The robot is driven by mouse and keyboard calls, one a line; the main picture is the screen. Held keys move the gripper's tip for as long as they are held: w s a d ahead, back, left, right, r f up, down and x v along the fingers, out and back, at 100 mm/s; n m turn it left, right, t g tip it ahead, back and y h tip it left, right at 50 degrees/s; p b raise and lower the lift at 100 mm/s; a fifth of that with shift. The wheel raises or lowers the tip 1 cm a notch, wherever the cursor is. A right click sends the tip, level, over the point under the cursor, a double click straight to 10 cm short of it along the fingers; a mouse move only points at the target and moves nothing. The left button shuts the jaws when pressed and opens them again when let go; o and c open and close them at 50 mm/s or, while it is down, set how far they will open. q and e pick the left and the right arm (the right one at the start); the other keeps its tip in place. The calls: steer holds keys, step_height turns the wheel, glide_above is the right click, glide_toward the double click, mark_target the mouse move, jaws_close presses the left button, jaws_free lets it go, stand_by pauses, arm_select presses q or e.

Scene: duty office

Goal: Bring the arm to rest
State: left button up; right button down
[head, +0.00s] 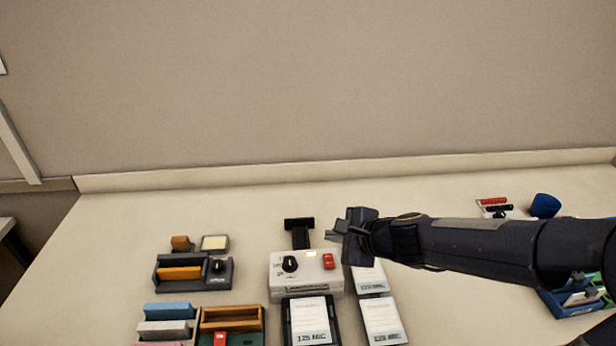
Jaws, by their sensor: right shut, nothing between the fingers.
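My right arm (480,245) reaches in from the right edge, stretched out over the right part of the desk. Its gripper (337,232) is shut and empty. In the picture it shows just above and right of a white device (306,277) with a black knob and a red switch. The gripper appears above the desk surface; its exact height I cannot tell. My left gripper is not in view.
White cards marked 125 (383,318) lie below the gripper in the picture. A dark organizer (191,285) and coloured blocks (168,311) stand at left. A blue tray (566,304) and blue object (544,205) are at right. The desk's far left (110,230) is clear.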

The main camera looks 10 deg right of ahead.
steer(key=s+d+r+n+g+y, duration=0.1)
steer(key=s+d+r+n, duration=0.15)
steer(key=s+n, duration=0.35)
steer(key=s+d+r+n, duration=0.1)
steer(key=s+r+n, duration=0.25)
steer(key=s, duration=0.45)
steer(key=s+d+f+n+g+h, duration=0.1)
steer(key=s+d+f+n, duration=0.1)
steer(key=s, duration=0.4)
steer(key=s+d+f+n+g+h, duration=0.1)
steer(key=s+d+f+n+h, duration=0.1)
steer(key=s+d+f+n, duration=0.1)
steer(key=s+d+n, duration=0.1)
steer(key=s+n, duration=0.1)
steer(key=s, duration=0.1)
steer(key=shift+s+h, duration=0.25)
steer(key=shift+h, duration=0.05)
